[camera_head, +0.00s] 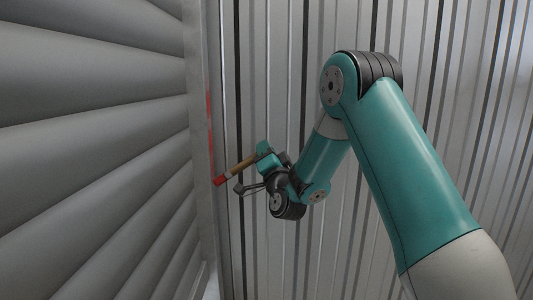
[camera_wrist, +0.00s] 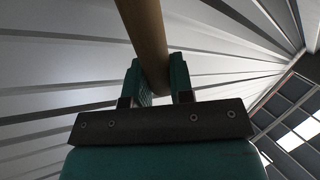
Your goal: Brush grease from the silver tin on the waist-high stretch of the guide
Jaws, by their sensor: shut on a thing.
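The brush (camera_head: 241,166) has a wooden handle and a red end, which points down and left close to the guide. My gripper (camera_head: 264,152) is shut on the handle. In the wrist view, the handle (camera_wrist: 146,35) runs up between the two teal fingers of my gripper (camera_wrist: 160,82). The guide (camera_head: 199,110) is a grey upright rail beside the slatted curtain. A red streak (camera_head: 209,120) shows on it, above the level of the brush end. I cannot tell whether the brush end touches the guide. The silver tin is not in view.
The grey slatted curtain (camera_head: 95,130) fills the left side. A ribbed metal wall (camera_head: 270,60) stands behind my arm. The wrist view shows roof beams and bright panes (camera_wrist: 290,140) at the right.

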